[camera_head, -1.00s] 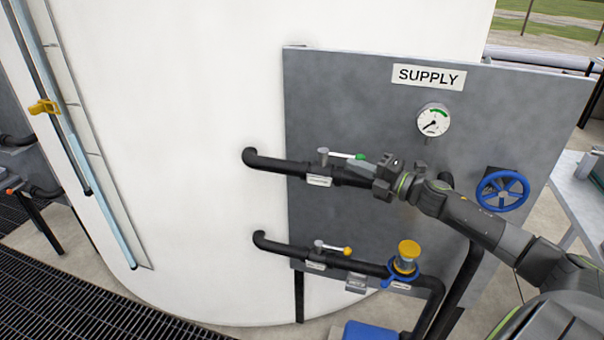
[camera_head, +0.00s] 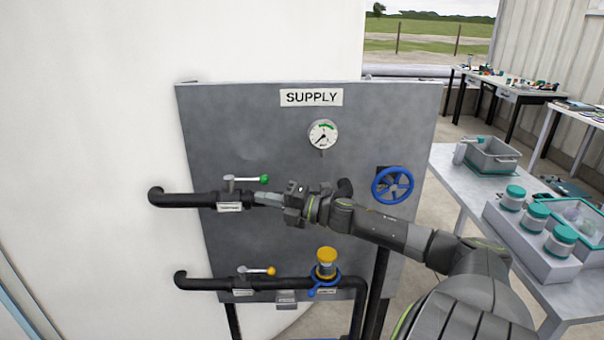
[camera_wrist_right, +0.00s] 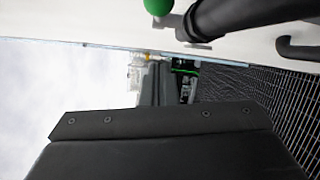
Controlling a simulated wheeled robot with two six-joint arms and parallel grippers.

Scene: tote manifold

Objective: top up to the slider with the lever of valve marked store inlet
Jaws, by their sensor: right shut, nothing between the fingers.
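The upper pipe's valve has a grey lever with a green knob (camera_head: 264,180), pointing right along the pipe. Its label (camera_head: 230,207) is too small to read. The lower valve's lever has an orange knob (camera_head: 271,271) and also points right; its label (camera_head: 244,293) is unreadable. My right gripper (camera_head: 257,198) is shut and empty, its tips just below the green knob, in front of the upper pipe (camera_head: 180,200). The green knob also shows at the top of the right wrist view (camera_wrist_right: 158,6). The slider is out of view. My left gripper is not in view.
The grey SUPPLY panel (camera_head: 220,130) carries a gauge (camera_head: 323,135), a blue handwheel (camera_head: 392,185) and a yellow-capped fitting (camera_head: 326,262). A white tank (camera_head: 90,100) stands left. A table (camera_head: 455,165) with a grey bin (camera_head: 493,156) and several jars is at right.

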